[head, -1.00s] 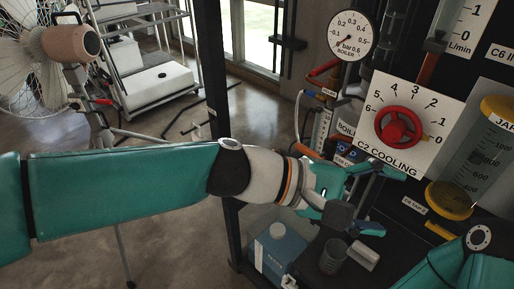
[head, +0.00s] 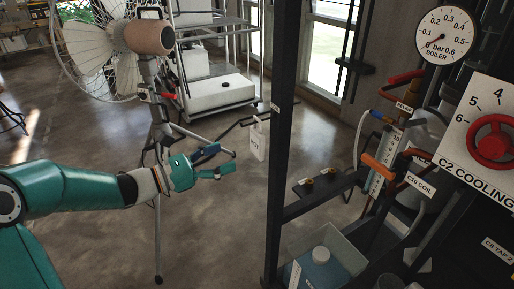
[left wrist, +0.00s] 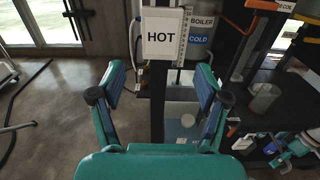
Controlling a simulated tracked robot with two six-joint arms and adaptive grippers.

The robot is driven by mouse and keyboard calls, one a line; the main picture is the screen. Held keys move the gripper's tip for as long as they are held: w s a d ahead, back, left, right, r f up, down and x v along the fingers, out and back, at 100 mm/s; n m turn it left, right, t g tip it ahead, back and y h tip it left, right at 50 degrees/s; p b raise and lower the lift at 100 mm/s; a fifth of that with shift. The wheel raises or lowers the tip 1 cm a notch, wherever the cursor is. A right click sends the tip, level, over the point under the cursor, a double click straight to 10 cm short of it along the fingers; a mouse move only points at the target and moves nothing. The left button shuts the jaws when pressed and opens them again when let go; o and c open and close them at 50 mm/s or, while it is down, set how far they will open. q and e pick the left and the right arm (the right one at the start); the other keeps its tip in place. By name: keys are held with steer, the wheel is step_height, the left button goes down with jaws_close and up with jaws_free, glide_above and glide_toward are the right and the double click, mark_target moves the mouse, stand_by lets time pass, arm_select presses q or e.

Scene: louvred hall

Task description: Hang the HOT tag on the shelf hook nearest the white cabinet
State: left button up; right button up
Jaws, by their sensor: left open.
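The HOT tag (left wrist: 163,34) is a white card with black letters, upright ahead of my left gripper in the left wrist view. In the head view the tag (head: 258,138) hangs beside the black post, below a dark bar. My left gripper (head: 215,162) is open and empty, to the left of the tag and a little lower. Its spread fingers (left wrist: 161,84) show below the tag in the left wrist view, apart from it. A teal and white part, probably my right gripper (left wrist: 300,148), shows at the lower right there; its jaws are unclear. I cannot clearly make out the white cabinet.
The black post (head: 285,140) stands right of the tag. A fan (head: 140,40) on a stand and a rack with a white box (head: 205,92) are behind. Open floor lies at left.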

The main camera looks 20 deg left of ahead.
mark_target(255, 146)
arm_select(q)
steer(key=shift+x, duration=4.95)
steer(key=shift+b, duration=0.3)
jaws_close()
